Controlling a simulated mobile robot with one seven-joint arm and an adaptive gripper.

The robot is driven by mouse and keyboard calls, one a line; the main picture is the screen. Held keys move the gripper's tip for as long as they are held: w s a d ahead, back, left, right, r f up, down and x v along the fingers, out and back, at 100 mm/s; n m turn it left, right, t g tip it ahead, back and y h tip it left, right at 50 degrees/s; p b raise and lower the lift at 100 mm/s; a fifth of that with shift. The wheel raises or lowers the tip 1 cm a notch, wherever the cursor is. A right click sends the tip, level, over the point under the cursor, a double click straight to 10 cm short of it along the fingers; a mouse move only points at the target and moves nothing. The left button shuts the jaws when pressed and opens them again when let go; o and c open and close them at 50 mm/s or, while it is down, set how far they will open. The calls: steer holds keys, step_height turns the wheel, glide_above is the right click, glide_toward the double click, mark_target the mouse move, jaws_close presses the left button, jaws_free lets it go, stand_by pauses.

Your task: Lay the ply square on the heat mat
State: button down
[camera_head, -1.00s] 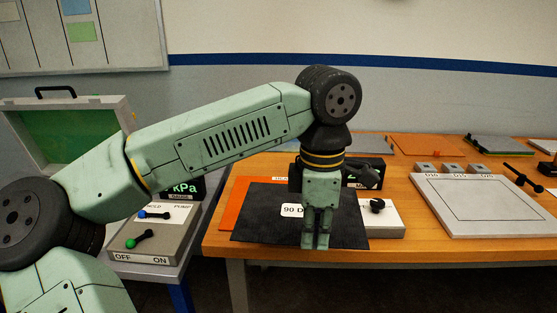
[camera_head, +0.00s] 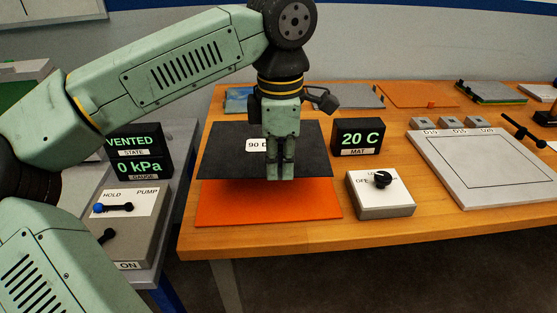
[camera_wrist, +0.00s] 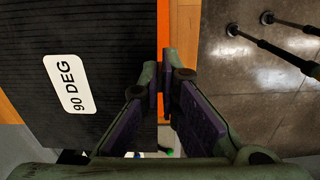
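The ply square (camera_head: 222,150) is a thin black sheet with a white "90 DEG" label. It hangs roughly level over the orange heat mat (camera_head: 265,205), apparently with a gap, and hides the mat's rear part. The mat's front strip shows bare. A strip of the orange mat (camera_wrist: 163,25) shows beyond that edge.
A "20 C" mat display (camera_head: 358,138) and a knob box (camera_head: 385,200) stand right of the mat. A white framed plate (camera_head: 485,175) lies farther right. Flat sheets (camera_head: 420,94) line the table's back. Vacuum gauges (camera_head: 140,165) and a pump switch box (camera_head: 128,225) stand left.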

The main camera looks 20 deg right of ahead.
mark_target(280, 179)
steer(key=shift+f, duration=0.1)
steer(key=shift+f+b, duration=1.9)
steer(key=shift+f, duration=0.55)
steer(key=shift+f+b, duration=2.05)
steer(key=shift+f, duration=0.5)
steer(key=shift+r, duration=0.1)
steer(key=c, duration=1.7)
jaws_free()
